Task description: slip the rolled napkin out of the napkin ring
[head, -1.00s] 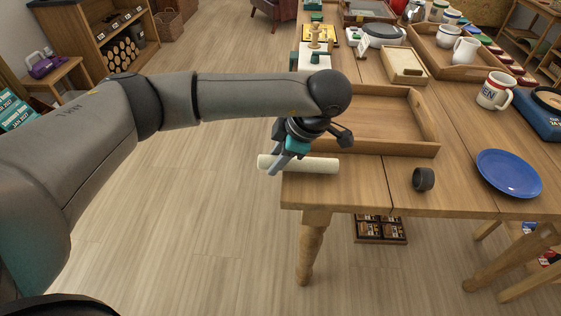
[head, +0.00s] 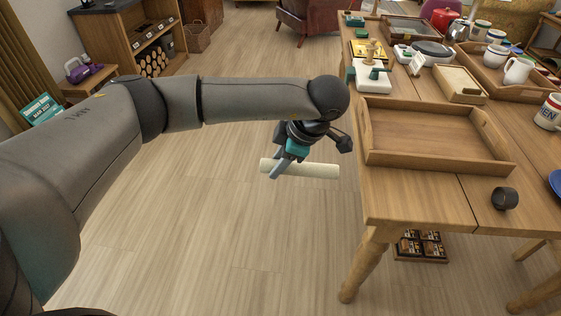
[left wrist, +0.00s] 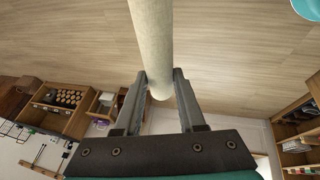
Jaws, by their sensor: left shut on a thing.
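The rolled napkin (head: 312,170) is a cream-coloured cylinder held level in the air, left of the table edge and above the floor. My left gripper (head: 277,169) is shut on it near its left end in the head view. In the left wrist view the napkin (left wrist: 152,32) runs up between the two fingers (left wrist: 160,80). The napkin ring (head: 504,198) is a short dark band lying on its side on the table's front part. It is apart from the napkin, and nothing shows inside it. My right gripper is not in view.
The wooden table (head: 415,205) carries an empty wooden tray (head: 435,148) behind the ring. A blue plate (head: 557,184) and a mug (head: 549,111) are at the right edge. Open floor (head: 200,235) lies beneath the napkin and to the left.

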